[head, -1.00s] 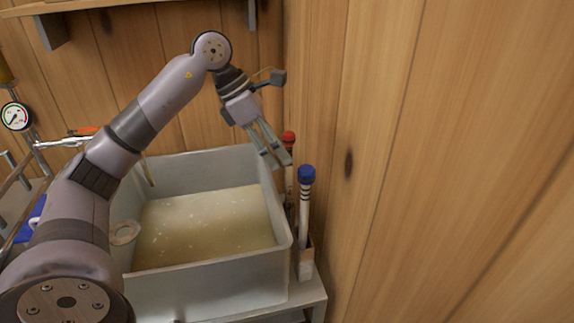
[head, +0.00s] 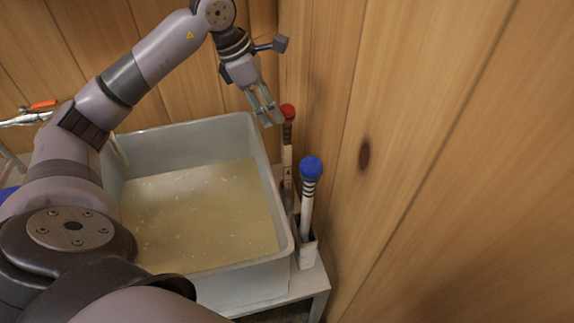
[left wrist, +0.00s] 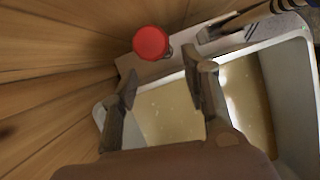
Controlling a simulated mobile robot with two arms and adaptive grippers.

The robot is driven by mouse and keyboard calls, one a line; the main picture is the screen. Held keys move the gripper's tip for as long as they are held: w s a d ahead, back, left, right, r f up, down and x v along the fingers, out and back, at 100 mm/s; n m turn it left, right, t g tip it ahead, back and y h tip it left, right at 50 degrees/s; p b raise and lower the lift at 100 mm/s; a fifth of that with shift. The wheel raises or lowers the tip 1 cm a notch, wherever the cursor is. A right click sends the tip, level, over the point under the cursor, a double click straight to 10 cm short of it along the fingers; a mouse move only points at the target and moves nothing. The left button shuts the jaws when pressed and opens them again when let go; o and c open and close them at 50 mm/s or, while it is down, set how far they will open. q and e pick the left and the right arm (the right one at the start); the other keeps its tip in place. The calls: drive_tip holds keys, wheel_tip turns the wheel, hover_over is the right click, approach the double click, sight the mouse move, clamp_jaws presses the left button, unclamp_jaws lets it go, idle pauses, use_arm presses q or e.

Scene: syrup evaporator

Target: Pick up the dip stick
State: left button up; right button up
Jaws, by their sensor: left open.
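Two upright sticks stand between the pan and the right wall. One has a red round top (head: 288,112), also in the left wrist view (left wrist: 151,43). The nearer has a blue round top (head: 312,168) and dark bands on a pale shaft, and stands in a holder (head: 306,250). Which one is the dip stick I cannot tell. My left gripper (head: 269,117) is open and empty, pointing down just left of the red top. In the left wrist view its fingers (left wrist: 165,76) are spread, with the red top beyond them. My right gripper is not in view.
A grey pan (head: 205,273) of cloudy yellowish liquid stands left of the sticks on a pale stand (head: 318,285). The wooden wall (head: 440,150) is close on the right. An orange-handled valve (head: 42,104) is at the far left.

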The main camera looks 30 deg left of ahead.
sight(287, 142)
use_arm(q)
drive_tip(key=x, duration=0.4)
drive_tip(key=p+x, duration=0.1)
drive_tip(key=x, duration=0.3)
drive_tip(key=shift+w+d+f, duration=0.15)
drive_tip(key=shift+w+f, duration=0.05)
drive_tip(key=shift+w, duration=0.1)
drive_tip(key=shift+w+d+f, duration=0.1)
drive_tip(key=shift+w+f, duration=0.05)
drive_tip(key=shift+f, duration=0.35)
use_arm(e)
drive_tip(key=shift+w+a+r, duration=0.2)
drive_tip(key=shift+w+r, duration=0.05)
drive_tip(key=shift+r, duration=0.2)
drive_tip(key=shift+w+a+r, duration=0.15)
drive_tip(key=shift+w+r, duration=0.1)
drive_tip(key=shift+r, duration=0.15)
use_arm(q)
drive_tip(key=shift+c, duration=0.6)
drive_tip(key=c, duration=0.7)
clamp_jaws()
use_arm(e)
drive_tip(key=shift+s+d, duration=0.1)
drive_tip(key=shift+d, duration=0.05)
use_arm(q)
drive_tip(key=shift+r, duration=0.1)
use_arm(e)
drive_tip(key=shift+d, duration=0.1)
